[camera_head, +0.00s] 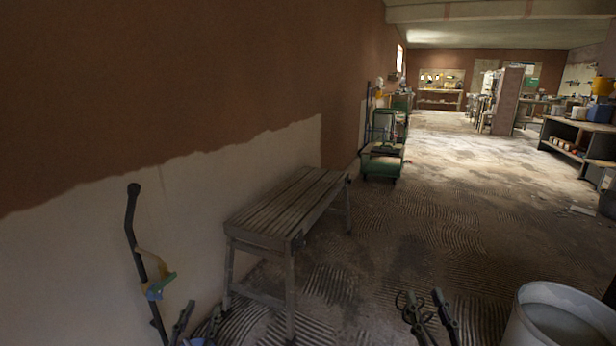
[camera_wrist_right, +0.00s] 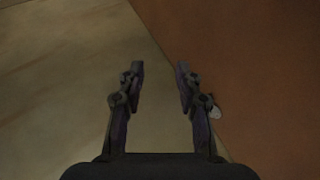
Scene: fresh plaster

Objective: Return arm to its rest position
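My left gripper (camera_head: 200,320) is at the bottom left of the head view, low in front of the bench and beside a leaning dark pole. Its two fingers look apart, and most of it is cut off by the frame edge. My right gripper (camera_head: 425,298) points up from the bottom, right of centre, over the floor and left of the white tub. In the right wrist view its two fingers (camera_wrist_right: 160,75) stand apart with nothing between them.
A slatted wooden bench (camera_head: 290,205) stands along the half-plastered wall. A dark pole (camera_head: 131,225) with yellow, green and blue parts stands at left. A white tub (camera_head: 515,325) is at bottom right. A green cart (camera_head: 382,165) stands farther back. The middle floor is clear.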

